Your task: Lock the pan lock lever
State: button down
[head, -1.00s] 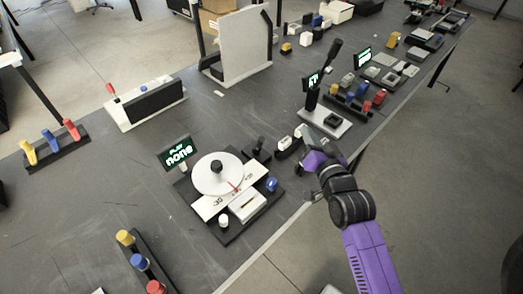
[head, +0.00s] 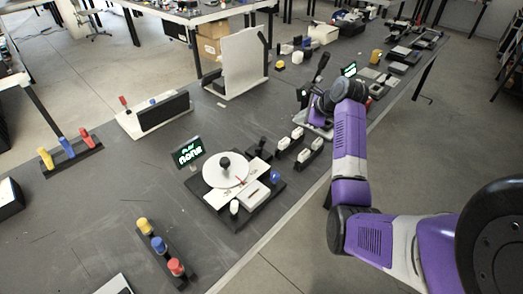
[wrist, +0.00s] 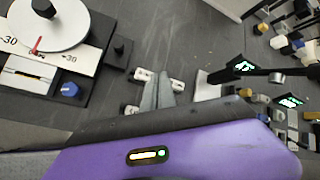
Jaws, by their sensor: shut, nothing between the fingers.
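A dial unit stands on the table: a black base, a round white dial (head: 225,169) with a black knob, and a white scale plate (wrist: 45,55) with a red pointer. A blue knob (wrist: 69,89) sits beside the plate. A small black lever (head: 262,144) stands at the unit's far right corner and also shows in the wrist view (wrist: 120,47). I cannot tell which part is the pan lock lever. My gripper (wrist: 160,76) is shut and empty, to the right of the dial unit in the wrist view. My arm hides it in the head view.
White rocker pieces (wrist: 141,75) on black bases lie close to the fingertips in the wrist view. A tall black lever (head: 321,66) stands near my wrist. A green-lit display (head: 188,151) reads NONE.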

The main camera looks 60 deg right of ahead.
aim_at(262, 142)
jog(key=s+a+f+m+g+y, duration=0.1)
jog(key=a+f+m+y, duration=0.2)
jog(key=a, duration=0.3)
jog(key=shift+s+f+m, duration=0.15)
jog(key=shift+f+m, duration=0.15)
jog(key=x, duration=1)
jog(key=shift+f+p, duration=0.2)
jog(key=shift+p, duration=0.1)
jog(key=shift+w+r+p, duration=0.15)
jog(key=shift+w+r, duration=0.1)
jog(key=shift+w, duration=0.4)
jog(key=shift+w+r+p, duration=0.2)
jog(key=shift+w+r, duration=0.05)
jog(key=shift+w, duration=0.35)
jog(key=shift+w+r+p, duration=0.15)
jog(key=shift+w+r, duration=0.15)
jog(key=shift+w, duration=0.35)
